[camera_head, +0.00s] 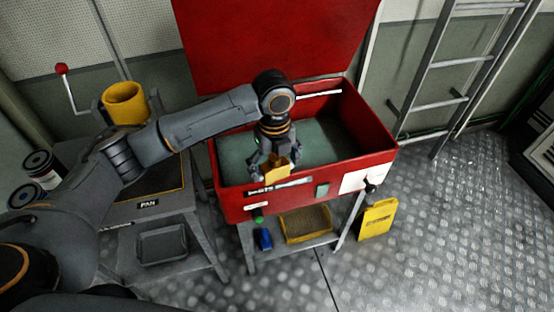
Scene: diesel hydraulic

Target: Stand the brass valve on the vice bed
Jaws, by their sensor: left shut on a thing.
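My left gripper (271,174) points down over the front part of an open red tank. It is shut on a small brass-coloured piece, which I take as the brass valve (278,170). The fingers hide part of the valve, so its full shape does not show. A grey bench (146,212) at the left carries a lever with a red knob (62,69) and a yellow cylinder (124,105). My right gripper is not in view.
The red tank (376,154) has its red lid (270,40) raised behind. A shelf below holds a yellow-rimmed tray (306,224) and a blue item (264,238). A yellow sign (378,219) stands on the floor. A ladder (440,75) is at the back right.

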